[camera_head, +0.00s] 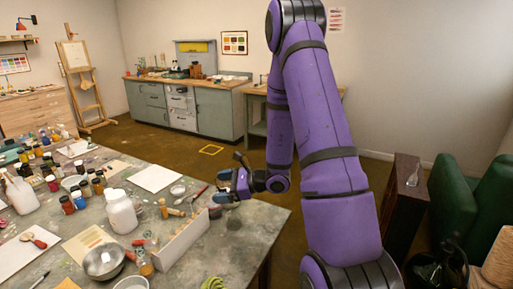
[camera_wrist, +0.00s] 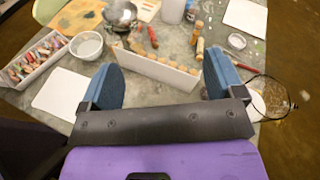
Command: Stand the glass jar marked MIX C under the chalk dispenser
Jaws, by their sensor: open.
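My gripper (camera_head: 224,187) is open and empty above the right end of the near grey table. I cannot make out a MIX C label on any jar. No chalk dispenser can be told for sure in either view.
The near table (camera_head: 238,232) is crowded at left with bottles, a white jug (camera_head: 121,212) and a metal bowl (camera_head: 104,262). A white-fronted rack (camera_head: 181,243) of corked vials stands near its front edge. A grey cabinet counter (camera_head: 213,122) stands at the back wall, with open floor between.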

